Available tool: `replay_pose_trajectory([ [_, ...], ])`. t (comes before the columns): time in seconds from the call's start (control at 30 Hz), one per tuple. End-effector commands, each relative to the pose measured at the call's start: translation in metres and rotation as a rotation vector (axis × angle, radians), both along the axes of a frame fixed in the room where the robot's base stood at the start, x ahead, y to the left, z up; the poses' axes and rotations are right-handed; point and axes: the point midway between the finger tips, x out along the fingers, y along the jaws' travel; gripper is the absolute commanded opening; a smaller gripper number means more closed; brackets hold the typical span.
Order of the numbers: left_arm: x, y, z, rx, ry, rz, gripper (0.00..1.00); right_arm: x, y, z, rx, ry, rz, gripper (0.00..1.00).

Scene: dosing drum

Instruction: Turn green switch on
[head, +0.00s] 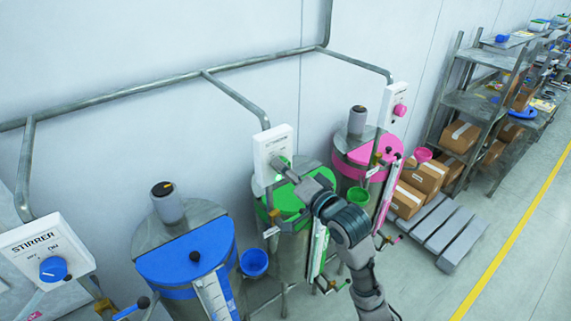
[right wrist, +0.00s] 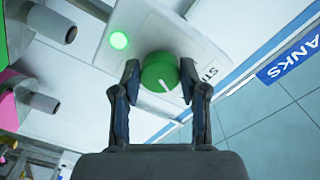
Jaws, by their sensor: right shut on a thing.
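The green switch (right wrist: 160,73) is a round knob with a white pointer line, on a white stirrer box (right wrist: 187,33). A green lamp (right wrist: 119,40) beside the knob is lit. In the head view the box (head: 272,143) is on the wall above the green-lidded drum (head: 285,203), and my right gripper (head: 281,168) reaches up to it and hides most of the knob. In the right wrist view the two fingers are on either side of the knob, shut on it. My left gripper is not in view.
A blue-lidded drum (head: 185,253) with a blue-knobbed stirrer box (head: 43,251) stands at the left. A pink-lidded drum (head: 366,152) and its pink-knobbed box (head: 396,102) are at the right. Pipes (head: 160,83) run along the wall. Shelves, cartons and a pallet (head: 447,228) stand farther right.

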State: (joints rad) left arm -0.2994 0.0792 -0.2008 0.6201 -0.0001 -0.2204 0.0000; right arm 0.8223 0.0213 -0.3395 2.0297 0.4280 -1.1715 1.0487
Motion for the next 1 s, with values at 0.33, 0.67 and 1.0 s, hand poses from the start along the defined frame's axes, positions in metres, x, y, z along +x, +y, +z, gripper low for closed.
replay_pose_trajectory([
  [0.33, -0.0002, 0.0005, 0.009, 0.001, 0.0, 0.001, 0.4, 0.0008, -0.0008, 0.0001, 0.055, 0.04, -0.003, 0.08],
  [0.67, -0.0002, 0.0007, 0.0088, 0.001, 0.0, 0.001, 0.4, 0.0009, -0.0008, -0.0006, 0.056, 0.041, -0.003, 0.08],
  [1.0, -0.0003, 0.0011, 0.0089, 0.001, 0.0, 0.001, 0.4, -0.0003, -0.0002, -0.0001, 0.055, 0.039, -0.001, 0.68],
])
